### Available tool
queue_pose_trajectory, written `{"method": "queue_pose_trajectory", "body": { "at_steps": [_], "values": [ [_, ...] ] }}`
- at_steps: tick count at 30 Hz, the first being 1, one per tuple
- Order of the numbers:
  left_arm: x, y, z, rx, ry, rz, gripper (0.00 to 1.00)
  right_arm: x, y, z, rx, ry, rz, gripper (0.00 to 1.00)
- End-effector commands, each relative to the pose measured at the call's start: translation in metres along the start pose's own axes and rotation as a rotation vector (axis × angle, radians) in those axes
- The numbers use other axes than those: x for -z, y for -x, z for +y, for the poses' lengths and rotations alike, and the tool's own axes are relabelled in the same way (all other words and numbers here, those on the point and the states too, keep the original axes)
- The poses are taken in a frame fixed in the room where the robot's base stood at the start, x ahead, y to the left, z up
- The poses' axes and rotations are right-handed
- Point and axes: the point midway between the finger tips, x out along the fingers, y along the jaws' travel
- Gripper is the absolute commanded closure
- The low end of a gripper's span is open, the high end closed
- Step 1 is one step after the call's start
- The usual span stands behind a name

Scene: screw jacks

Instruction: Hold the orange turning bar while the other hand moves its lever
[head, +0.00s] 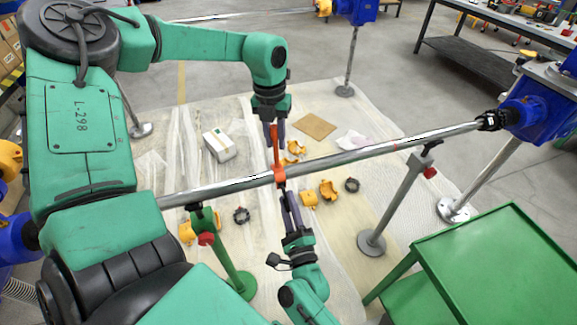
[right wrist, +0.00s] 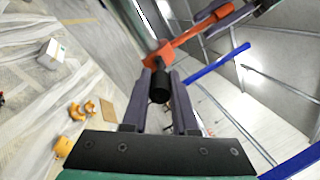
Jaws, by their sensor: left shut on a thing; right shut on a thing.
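The orange turning bar (head: 276,148) stands up from an orange collar (head: 279,174) around a long shiny pipe (head: 350,155). My left gripper (head: 273,128) is shut on the bar's upper part, above the pipe. In the right wrist view the bar (right wrist: 195,36) runs to the upper right, into the left gripper (right wrist: 228,14). My right gripper (head: 285,192) is just below the collar in the head view. In the right wrist view its fingers (right wrist: 160,90) are shut on the lever, whose dark round end (right wrist: 160,86) shows between them. The rest of the lever is mostly hidden.
A green jack stand (head: 228,255) and a grey one (head: 395,200) stand under the pipe. Yellow clamp parts (head: 328,190), dark rings (head: 241,215) and a white box (head: 219,145) lie on the floor sheet. A green cart (head: 490,255) is at the lower right.

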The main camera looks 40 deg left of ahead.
Motion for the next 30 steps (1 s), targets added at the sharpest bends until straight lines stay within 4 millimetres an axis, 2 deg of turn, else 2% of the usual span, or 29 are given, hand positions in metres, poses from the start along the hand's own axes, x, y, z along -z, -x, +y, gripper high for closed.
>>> {"method": "queue_pose_trajectory", "body": {
  "at_steps": [1, 6, 17, 18, 20, 30],
  "values": [
    [-0.001, 0.004, -0.002, 0.006, 0.000, -0.006, 1.00, -0.003, 0.001, 0.004, -0.025, -0.015, 0.016, 1.00],
    [-0.001, 0.004, -0.003, 0.008, -0.001, -0.005, 1.00, -0.006, 0.001, -0.001, -0.082, -0.009, 0.048, 1.00],
    [-0.002, 0.004, -0.003, 0.008, -0.002, -0.008, 1.00, -0.006, 0.001, -0.005, -0.102, 0.008, 0.047, 1.00],
    [-0.002, 0.004, -0.003, 0.008, -0.002, -0.008, 1.00, -0.006, 0.001, -0.005, -0.102, 0.008, 0.047, 0.66],
    [-0.002, 0.004, -0.003, 0.008, -0.001, -0.008, 1.00, -0.006, 0.001, -0.005, -0.101, 0.008, 0.047, 0.43],
    [-0.002, 0.004, -0.002, 0.006, -0.001, -0.009, 1.00, -0.004, 0.003, -0.006, -0.098, 0.007, 0.050, 0.43]
  ]
}}
